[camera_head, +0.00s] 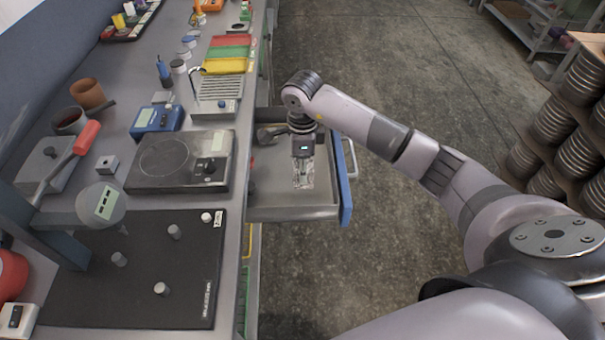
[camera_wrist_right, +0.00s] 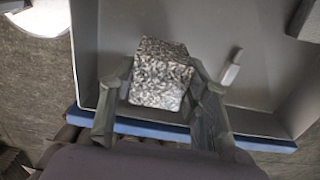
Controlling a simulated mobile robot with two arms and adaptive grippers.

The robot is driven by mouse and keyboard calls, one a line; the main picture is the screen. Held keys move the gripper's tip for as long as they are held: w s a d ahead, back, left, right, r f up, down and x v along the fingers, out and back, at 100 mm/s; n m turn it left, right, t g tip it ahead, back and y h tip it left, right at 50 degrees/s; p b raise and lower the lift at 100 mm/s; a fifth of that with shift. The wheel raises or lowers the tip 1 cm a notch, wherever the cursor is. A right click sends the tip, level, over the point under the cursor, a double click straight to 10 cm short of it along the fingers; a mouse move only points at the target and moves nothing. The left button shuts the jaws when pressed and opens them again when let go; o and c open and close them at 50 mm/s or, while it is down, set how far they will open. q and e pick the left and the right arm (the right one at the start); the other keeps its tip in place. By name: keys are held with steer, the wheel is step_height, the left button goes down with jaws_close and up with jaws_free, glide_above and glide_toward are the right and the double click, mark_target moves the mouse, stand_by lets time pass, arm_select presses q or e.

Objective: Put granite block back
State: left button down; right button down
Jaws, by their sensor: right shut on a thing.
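The granite block (camera_wrist_right: 163,72) is a speckled grey and white cube, seen in the right wrist view between the two fingers of my right gripper (camera_head: 303,182). The gripper is shut on it. In the head view, the gripper points down over the open drawer (camera_head: 275,213), which has a grey inside and a blue front (camera_head: 346,196). The block is hard to make out there. I cannot tell whether it touches the drawer floor. My left gripper is not in view.
The grey workbench (camera_head: 237,190) stands left of the drawer. It holds a dark plate with pegs (camera_head: 140,270), a scale-like device (camera_head: 180,160) and a blue meter (camera_head: 157,120). A small white item (camera_wrist_right: 231,70) lies in the drawer. Open floor lies to the right.

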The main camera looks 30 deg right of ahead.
step_height(320, 180, down, 3)
steer(key=shift+f, duration=0.4)
steer(key=shift+f, duration=0.1)
steer(key=c, duration=0.9)
jaws_free()
steer(key=shift+r, duration=0.2)
step_height(320, 180, up, 11)
steer(key=shift+r+b, duration=0.15)
steer(key=shift+b, duration=0.9)
steer(key=shift+r, duration=0.25)
steer(key=shift+a, duration=0.1)
